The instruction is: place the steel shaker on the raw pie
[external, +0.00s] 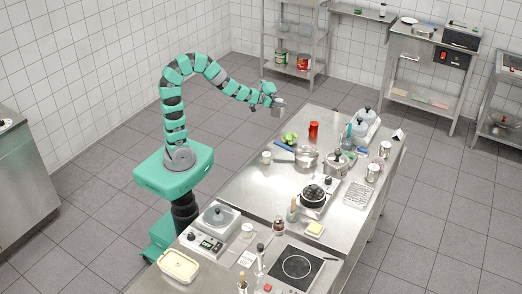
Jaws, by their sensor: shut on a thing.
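My gripper (271,99) is shut on the steel shaker (279,107), a small grey metal cylinder. It holds the shaker in the air by the far left end of the steel table, above the tabletop height. The fingers are too small to show clearly. A pale, cream-coloured rectangular dish (179,266), which looks like the raw pie, lies at the near left corner of the table. The shaker is far from this dish, at the other end of the table.
The steel table (240,189) is crowded. A red can (313,130), green vegetables (289,138), a saucepan (306,159), a black pot (314,194) and a scale-like appliance (208,229) stand along it. A dark hotplate (295,267) is at the near end.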

